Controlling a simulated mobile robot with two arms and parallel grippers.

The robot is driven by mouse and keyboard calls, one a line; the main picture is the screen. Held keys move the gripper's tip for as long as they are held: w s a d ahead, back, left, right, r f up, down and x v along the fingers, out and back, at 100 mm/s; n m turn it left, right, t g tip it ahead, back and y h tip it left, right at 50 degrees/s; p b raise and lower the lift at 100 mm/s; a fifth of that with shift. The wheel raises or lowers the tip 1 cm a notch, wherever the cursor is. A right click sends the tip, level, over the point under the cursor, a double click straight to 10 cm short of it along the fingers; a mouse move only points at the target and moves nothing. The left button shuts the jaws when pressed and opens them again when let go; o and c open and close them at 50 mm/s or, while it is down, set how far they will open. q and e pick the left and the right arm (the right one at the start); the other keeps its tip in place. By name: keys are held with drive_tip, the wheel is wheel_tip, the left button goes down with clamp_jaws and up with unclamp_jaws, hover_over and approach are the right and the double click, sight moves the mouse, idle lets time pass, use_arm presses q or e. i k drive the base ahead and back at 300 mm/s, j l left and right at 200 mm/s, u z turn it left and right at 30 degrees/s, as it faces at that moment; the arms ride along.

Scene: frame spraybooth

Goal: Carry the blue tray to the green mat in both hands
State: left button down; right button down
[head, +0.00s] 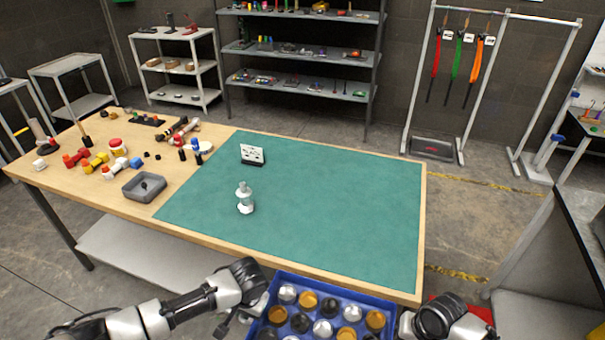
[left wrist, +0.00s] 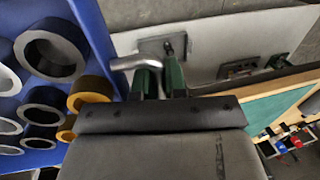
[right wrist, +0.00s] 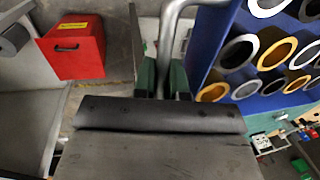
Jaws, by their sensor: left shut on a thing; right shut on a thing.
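The blue tray (head: 372,297) is at the bottom of the head view, in front of the table's near edge, and its lower part is cut off. It holds several round pieces in black, white and gold. My left gripper (head: 254,308) is shut on the tray's left metal handle, which shows in the left wrist view (left wrist: 130,62). My right gripper (right wrist: 163,78) is shut on the other metal handle (right wrist: 168,30) in the right wrist view. The green mat (head: 325,205) covers the right part of the wooden table, beyond the tray.
A white bottle-like object (head: 245,199) and a small white box (head: 252,154) stand on the mat's left part; its middle and right are clear. A grey bin (head: 145,187) and tools crowd the table's left. A red box (right wrist: 75,50) stands near my right arm.

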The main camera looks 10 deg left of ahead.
sight(340, 229)
drive_tip(key=i, duration=1.2)
